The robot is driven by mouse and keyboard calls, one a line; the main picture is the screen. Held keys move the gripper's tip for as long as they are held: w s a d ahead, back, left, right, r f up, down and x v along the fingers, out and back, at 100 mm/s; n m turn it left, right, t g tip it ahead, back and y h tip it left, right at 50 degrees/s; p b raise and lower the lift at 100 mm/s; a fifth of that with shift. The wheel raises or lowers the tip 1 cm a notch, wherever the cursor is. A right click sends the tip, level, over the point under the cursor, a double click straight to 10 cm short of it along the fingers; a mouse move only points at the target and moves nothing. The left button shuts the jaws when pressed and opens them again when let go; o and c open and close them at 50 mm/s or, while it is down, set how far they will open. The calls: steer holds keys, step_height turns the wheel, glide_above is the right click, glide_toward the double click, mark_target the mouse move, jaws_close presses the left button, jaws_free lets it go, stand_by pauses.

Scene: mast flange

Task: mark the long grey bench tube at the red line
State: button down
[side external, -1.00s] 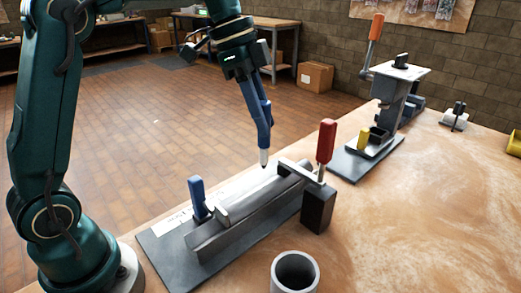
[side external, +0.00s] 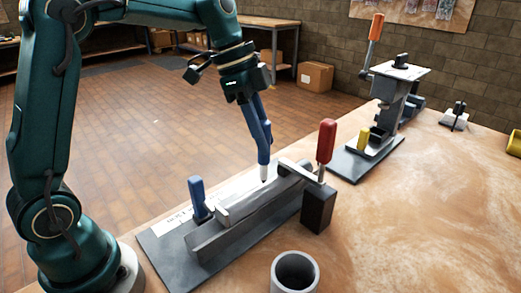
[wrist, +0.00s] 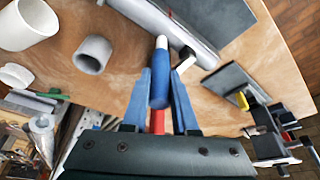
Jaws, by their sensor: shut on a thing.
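My gripper (side external: 262,140) is shut on a blue marker (wrist: 160,78) with a pale tip that points down. In the side view the tip is just above or at the long grey bench tube (side external: 268,197); I cannot tell whether it touches. The tube lies in a grey holder on a dark base plate (side external: 172,255), under the arm of a red-handled clamp (side external: 325,142). A blue handle (side external: 197,192) stands at its near-left end. In the wrist view the tube (wrist: 180,20) passes beyond the marker tip.
A short, open grey tube (side external: 295,272) stands on the bench in front. An orange-handled press-like stand (side external: 395,95) is at the back right, with a small white-and-black item (side external: 455,117) beyond.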

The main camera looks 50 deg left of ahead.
steer(key=shift+f, duration=0.65)
stand_by(1.4)
steer(key=shift+r, duration=3.55)
